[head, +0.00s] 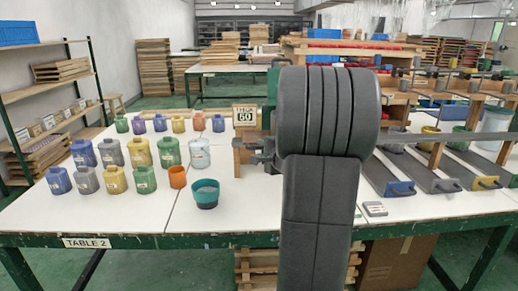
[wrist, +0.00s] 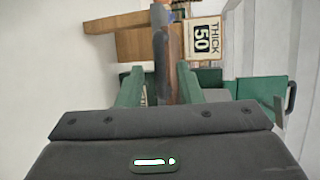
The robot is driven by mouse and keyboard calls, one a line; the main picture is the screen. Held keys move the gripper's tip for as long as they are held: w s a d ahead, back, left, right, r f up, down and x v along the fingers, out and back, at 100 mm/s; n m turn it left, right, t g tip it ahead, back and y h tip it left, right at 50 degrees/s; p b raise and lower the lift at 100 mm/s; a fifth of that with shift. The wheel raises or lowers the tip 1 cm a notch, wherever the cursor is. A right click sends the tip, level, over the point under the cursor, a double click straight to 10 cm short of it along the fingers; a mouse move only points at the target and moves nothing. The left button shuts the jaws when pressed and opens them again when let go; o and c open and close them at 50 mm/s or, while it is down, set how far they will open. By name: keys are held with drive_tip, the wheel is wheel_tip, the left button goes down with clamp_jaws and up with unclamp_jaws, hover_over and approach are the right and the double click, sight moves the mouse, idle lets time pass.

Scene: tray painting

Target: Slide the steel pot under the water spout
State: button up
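No steel pot or water spout can be made out for certain in either view; my arm hides part of the table in the head view. My gripper (wrist: 162,85) shows in the wrist view as two green fingers standing apart. A grey-and-brown upright bar (wrist: 163,45) appears between and beyond the fingers; I cannot tell whether they touch it. Behind it are a wooden block (wrist: 131,44) and a "THICK 50" sign (wrist: 202,38). In the head view my arm hides the gripper. The sign (head: 244,117) stands just left of my arm.
Several coloured jars (head: 115,180) stand in rows on the left of the white table (head: 130,219). An orange cup (head: 177,177), a teal cup (head: 205,194) and a pale container (head: 199,154) are nearer my arm. Grey trays (head: 425,172) lie on the right. The front left tabletop is clear.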

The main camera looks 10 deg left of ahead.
drive_tip(key=shift+x, duration=1.35)
drive_tip(key=shift+c, duration=0.2)
clamp_jaws()
